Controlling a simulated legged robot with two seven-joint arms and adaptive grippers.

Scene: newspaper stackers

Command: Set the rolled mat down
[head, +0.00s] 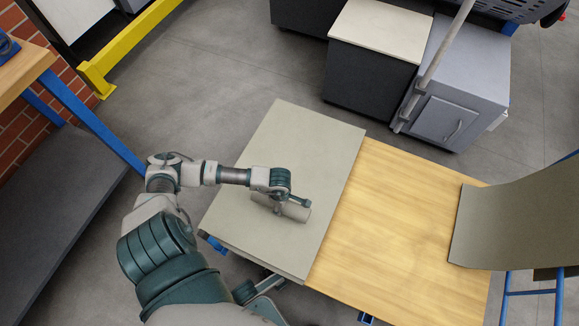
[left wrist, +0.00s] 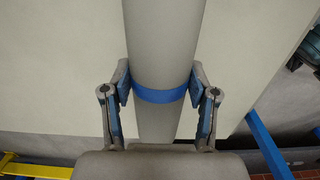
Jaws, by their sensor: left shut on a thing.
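The rolled mat (head: 292,211) is a grey cylinder over the grey sheet stack at the left of the table in the head view. In the left wrist view the rolled mat (left wrist: 163,40) runs up the middle, with a blue band (left wrist: 163,95) around it. My left gripper (head: 280,203) is shut on the rolled mat; in the left wrist view its fingers (left wrist: 160,92) press on both sides at the band. I cannot tell whether the mat touches the sheet under it. My right gripper is not in view.
The grey sheet stack (head: 300,140) covers the table's left part; the wooden tabletop (head: 385,225) is bare. A curved grey sheet (head: 515,225) is at right. Cabinets (head: 455,105) stand behind, a yellow rail (head: 125,45) at back left, a dark shelf (head: 60,205) at left.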

